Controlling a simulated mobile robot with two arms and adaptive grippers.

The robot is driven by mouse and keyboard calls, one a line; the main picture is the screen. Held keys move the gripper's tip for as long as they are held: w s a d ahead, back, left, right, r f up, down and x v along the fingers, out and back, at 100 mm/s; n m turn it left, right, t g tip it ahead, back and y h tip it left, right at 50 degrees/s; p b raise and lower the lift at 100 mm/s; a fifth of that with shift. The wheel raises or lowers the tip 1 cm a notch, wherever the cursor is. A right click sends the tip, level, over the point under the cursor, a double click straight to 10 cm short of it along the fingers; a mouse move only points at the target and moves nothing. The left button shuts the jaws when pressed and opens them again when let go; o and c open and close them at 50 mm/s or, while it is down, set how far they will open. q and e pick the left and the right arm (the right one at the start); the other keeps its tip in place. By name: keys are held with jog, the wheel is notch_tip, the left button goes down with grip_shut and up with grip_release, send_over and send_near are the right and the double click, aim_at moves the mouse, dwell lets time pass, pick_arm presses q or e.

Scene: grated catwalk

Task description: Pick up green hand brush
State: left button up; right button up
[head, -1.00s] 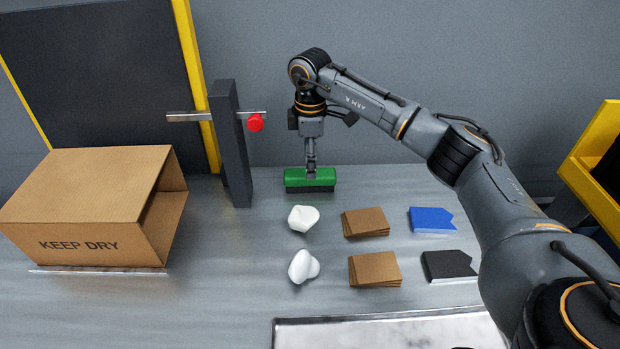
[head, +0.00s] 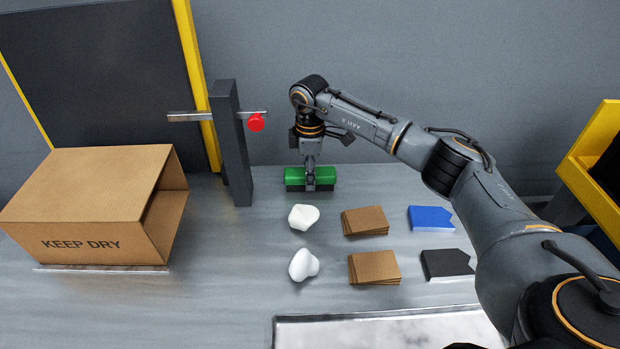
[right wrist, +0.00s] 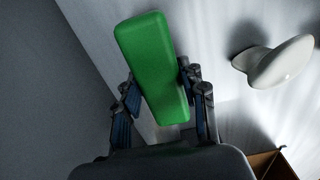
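The green hand brush (head: 327,175) lies on the grey worktop near the back wall, a green block with a dark underside. My right gripper (head: 310,183) is down over its middle, and its front finger hides part of it. In the right wrist view the green body (right wrist: 151,58) runs between the two spread fingers of the gripper (right wrist: 158,78), one on each side. The fingers are close to its sides; I cannot tell whether they touch it. The brush still rests on the worktop. My left gripper is not in view.
White lumpy pieces (head: 303,217), brown card stacks (head: 365,221), a blue piece (head: 430,218) and a black piece (head: 447,263) lie in front. A dark post (head: 231,145) with a red-knobbed bar and a cardboard box (head: 85,205) stand left. A metal tray (head: 390,330) is at front.

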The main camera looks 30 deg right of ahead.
jog(key=shift+c, duration=1.4)
jog(key=shift+r, duration=0.15)
notch_tip(320, 180, up, 10)
jog(key=shift+f+b, duration=0.1)
jog(key=shift+b, duration=0.25)
